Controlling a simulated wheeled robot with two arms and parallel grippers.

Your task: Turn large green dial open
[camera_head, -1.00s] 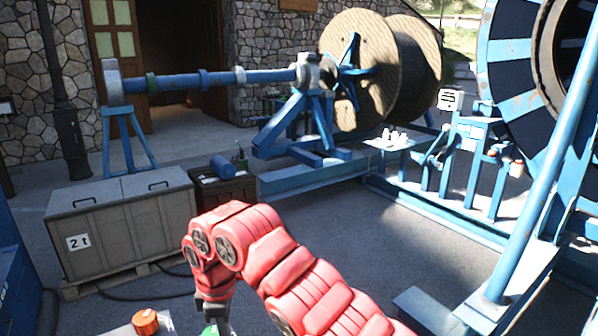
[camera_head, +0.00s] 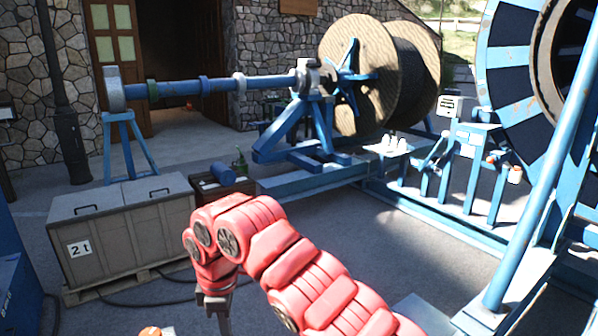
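The large green dial is not visible now; the bottom edge of the picture or my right gripper hides it. My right arm comes in from the lower right, bends over and points down. Its dark gripper (camera_head: 221,319) is at the bottom edge, partly cut off, so its opening and anything between the fingers cannot be made out. An orange knob (camera_head: 151,331) shows just at the bottom edge, left of the gripper. My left gripper is not in view.
A grey chest marked "2 t" (camera_head: 125,232) stands on a pallet behind and left of the gripper. A dark box (camera_head: 236,186) with a blue cylinder (camera_head: 222,172) is beside it. A large cable reel (camera_head: 362,75) and blue frames stand behind. Open paving lies right of the arm.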

